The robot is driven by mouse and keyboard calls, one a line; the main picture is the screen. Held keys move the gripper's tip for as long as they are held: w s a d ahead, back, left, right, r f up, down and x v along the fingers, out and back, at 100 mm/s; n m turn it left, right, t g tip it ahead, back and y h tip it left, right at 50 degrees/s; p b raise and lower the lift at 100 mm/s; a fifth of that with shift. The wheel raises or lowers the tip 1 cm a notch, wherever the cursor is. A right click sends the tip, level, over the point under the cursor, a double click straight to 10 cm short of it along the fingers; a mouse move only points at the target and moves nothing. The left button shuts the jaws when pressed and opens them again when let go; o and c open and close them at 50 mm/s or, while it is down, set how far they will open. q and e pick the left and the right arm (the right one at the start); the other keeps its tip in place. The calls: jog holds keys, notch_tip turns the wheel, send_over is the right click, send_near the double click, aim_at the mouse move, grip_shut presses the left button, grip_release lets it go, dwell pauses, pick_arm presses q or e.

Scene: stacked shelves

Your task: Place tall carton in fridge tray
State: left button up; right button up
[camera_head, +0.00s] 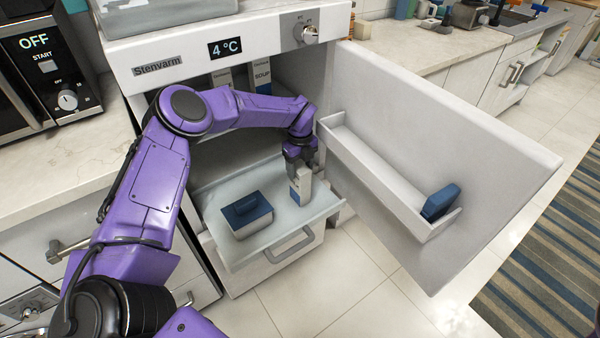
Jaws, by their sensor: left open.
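A tall white carton (300,188) is upright at the right side of the pulled-out fridge tray (208,200). My left gripper (299,166) is directly above it, with open fingers around or just over its top; the small view hides the exact contact. I cannot tell whether the carton's base rests on the tray. My left arm reaches across the fridge opening and covers part of the inside. My right gripper is not in view.
Other cartons (262,82) stand on the upper shelf behind my arm. The open fridge door (430,140) is on the right, with a blue item (440,203) in its bin.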

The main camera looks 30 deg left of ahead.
pick_arm(q)
notch_tip(320, 180, up, 10)
jog(key=shift+f+b, duration=0.15)
jog(key=shift+b, duration=0.25)
